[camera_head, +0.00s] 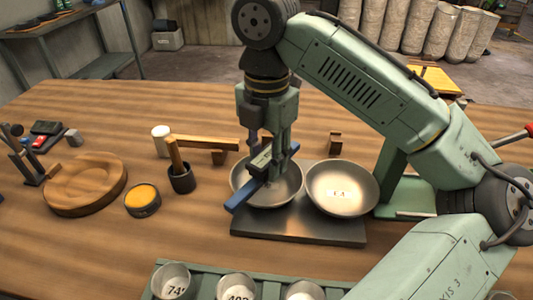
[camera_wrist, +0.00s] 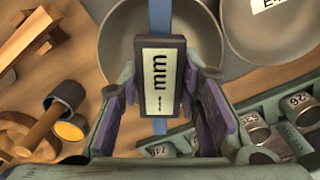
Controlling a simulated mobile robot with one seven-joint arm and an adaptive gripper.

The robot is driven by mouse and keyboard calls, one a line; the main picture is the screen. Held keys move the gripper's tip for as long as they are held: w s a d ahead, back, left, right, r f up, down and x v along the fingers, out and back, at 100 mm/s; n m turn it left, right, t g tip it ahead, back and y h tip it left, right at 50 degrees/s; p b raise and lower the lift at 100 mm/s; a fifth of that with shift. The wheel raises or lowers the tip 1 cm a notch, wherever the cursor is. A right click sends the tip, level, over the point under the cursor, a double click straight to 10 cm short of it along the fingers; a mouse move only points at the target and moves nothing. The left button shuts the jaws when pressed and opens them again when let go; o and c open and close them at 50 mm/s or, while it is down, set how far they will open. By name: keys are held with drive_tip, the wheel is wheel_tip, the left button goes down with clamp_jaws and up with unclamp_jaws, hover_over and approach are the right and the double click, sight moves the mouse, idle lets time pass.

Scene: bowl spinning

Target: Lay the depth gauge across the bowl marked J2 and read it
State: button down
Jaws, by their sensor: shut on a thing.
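The depth gauge, a blue bar (camera_head: 243,196) with a boxed display, is held by my gripper (camera_head: 268,150) over the left steel bowl (camera_head: 287,188). The bar spans the bowl; I cannot tell whether it touches the rim. The left bowl also shows there (camera_wrist: 122,32), behind the gauge. No mark is visible on it. The right bowl (camera_head: 352,178) has a white label, too small to read surely.
Both bowls stand on a dark metal plate (camera_head: 290,231). A green rack (camera_head: 202,292) with numbered cups is in front. A wooden dish (camera_head: 85,185), a yellow-filled tin (camera_head: 142,200), a dark pot (camera_head: 182,180) and a mallet (camera_head: 205,142) are to the left. A wooden block (camera_head: 335,143) stands behind.

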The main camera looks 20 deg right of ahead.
sight(266, 156)
idle(0.3)
drive_tip(key=c, duration=1.1)
unclamp_jaws()
drive_tip(key=shift+r, duration=3.7)
